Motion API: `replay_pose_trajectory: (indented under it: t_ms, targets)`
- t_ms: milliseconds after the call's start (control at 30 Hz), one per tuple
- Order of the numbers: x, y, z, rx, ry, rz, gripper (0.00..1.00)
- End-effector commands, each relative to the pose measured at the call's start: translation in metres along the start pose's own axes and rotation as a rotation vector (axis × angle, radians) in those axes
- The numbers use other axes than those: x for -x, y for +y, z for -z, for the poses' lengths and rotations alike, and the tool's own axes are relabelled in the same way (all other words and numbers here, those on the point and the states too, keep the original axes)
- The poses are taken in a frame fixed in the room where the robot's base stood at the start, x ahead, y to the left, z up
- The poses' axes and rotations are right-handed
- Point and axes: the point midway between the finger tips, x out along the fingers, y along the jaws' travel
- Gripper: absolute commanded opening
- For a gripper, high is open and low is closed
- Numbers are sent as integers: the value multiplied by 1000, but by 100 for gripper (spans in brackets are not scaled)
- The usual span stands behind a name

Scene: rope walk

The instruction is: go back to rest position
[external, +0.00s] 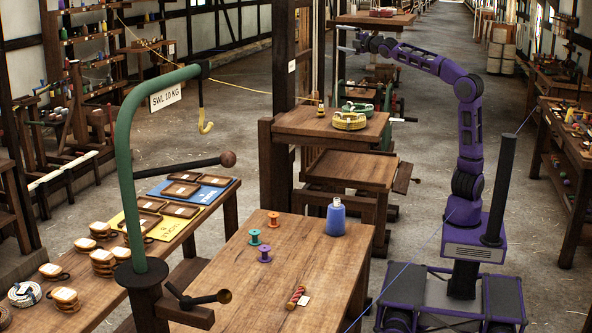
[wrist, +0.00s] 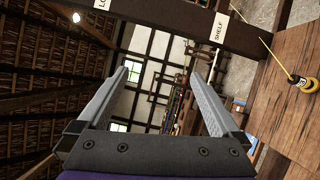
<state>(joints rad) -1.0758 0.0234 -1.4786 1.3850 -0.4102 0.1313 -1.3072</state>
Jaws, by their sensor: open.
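My gripper (external: 352,38) is at the end of my purple arm, stretched out to the left at upper centre in the external view. It is up near the height of the top wooden shelf (external: 400,20), which holds a red coil. In the wrist view my gripper (wrist: 175,85) shows two grey fingers spread wide with nothing between them. Past the fingers are a white wall with dark timbers and the roof.
A shelf (external: 290,122) with yellow and green rope coils stands below my gripper. A wooden table (external: 240,290) holds spools and a blue bottle (external: 336,217). A green crane post (external: 127,170) with a hook stands left. The floor aisle behind is clear.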

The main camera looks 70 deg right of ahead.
Motion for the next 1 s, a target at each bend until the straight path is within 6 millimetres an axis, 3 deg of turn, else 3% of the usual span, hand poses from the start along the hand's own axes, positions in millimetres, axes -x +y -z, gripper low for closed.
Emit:
replay_pose_trajectory:
  t_ms: [100, 200, 267, 467, 700, 1000]
  targets:
    - [18, 48, -2, 99, -13, -30, 100]
    - [34, 80, -13, 163, -46, -44, 100]
    - [43, 96, -26, 103, -45, -65, 100]
    - [35, 103, -50, -485, 113, -138, 100]
    - [26, 106, -95, -1271, 329, -188, 100]
    - [14, 95, -152, -1995, 529, -187, 100]
